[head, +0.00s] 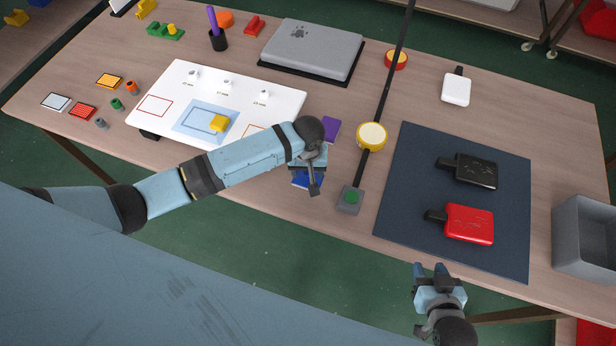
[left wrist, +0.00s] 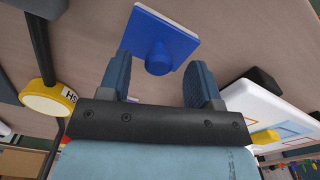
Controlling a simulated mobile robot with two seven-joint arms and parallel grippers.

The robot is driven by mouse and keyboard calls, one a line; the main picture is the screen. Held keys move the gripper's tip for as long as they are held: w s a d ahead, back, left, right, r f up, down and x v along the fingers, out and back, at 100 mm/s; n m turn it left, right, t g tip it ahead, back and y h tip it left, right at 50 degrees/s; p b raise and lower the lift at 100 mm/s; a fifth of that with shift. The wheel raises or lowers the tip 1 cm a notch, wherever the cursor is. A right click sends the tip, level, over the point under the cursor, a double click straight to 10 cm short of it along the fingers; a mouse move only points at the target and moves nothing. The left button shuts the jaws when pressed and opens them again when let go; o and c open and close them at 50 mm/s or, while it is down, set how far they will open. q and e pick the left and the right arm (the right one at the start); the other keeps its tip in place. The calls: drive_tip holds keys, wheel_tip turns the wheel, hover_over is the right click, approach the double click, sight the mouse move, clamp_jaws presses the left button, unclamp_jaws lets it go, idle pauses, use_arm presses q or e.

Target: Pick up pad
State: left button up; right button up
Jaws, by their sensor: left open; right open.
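A flat blue square with a round knob, which looks like the pad (left wrist: 172,33), lies on the table in the left wrist view. In the head view the blue pad (head: 303,182) is mostly hidden by my left gripper (head: 308,166). My left gripper, also in the left wrist view (left wrist: 160,66), is open, with the knob in line with the gap between its fingertips. I cannot tell whether the fingers flank the knob or stop short of it. My right gripper (head: 433,270) is open and empty by the table's front edge, below the dark mat.
A purple block (head: 331,130) lies just behind the left gripper. A green button on a grey box (head: 347,206) and a yellow round part (head: 372,136) stand to the right. A white board (head: 285,95) lies left.

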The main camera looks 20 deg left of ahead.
use_arm(q)
drive_tip(key=shift+f, duration=1.3)
drive_tip(key=c, duration=1)
drive_tip(key=shift+r, duration=0.1)
wheel_tip(320, 180, up, 20)
drive_tip(key=shift+w+f+b, duration=0.1)
drive_tip(key=shift+b, duration=0.2)
